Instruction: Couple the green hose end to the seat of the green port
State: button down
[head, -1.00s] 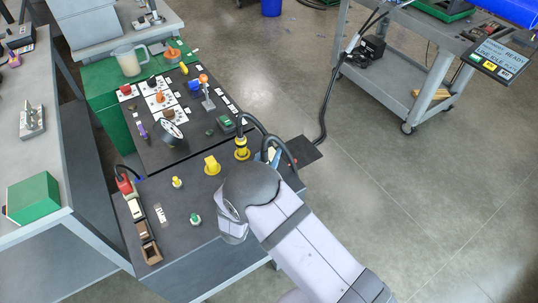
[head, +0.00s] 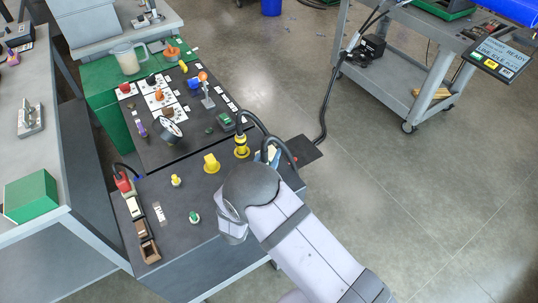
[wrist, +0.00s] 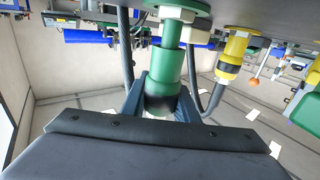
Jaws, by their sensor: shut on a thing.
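In the wrist view my gripper (wrist: 162,98) is shut on the green hose end (wrist: 164,68), a thick green sleeve with a dark band at its lower end. Sleeve and stem look lined up. I cannot tell whether the sleeve is fully on the seat. In the head view my arm hides the green port and the held end.
A yellow hose coupling (wrist: 236,48) stands close to the right in the wrist view, and in the head view (head: 241,147). Black hoses (head: 268,135) loop beside my gripper. A yellow fitting (head: 211,164) and a small green fitting (head: 194,217) stand on the dark cart top (head: 180,245).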

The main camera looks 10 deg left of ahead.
jog(key=shift+f, duration=0.15)
jog(key=shift+r+p, duration=0.45)
jog(key=shift+r, duration=0.3)
dwell(0.4)
jog(key=shift+f+b, duration=0.75)
jog(key=shift+b, duration=0.15)
dwell(1.0)
jog(key=shift+r, duration=0.15)
jog(key=shift+r+p, duration=0.55)
jog(key=shift+r, duration=0.05)
dwell(0.3)
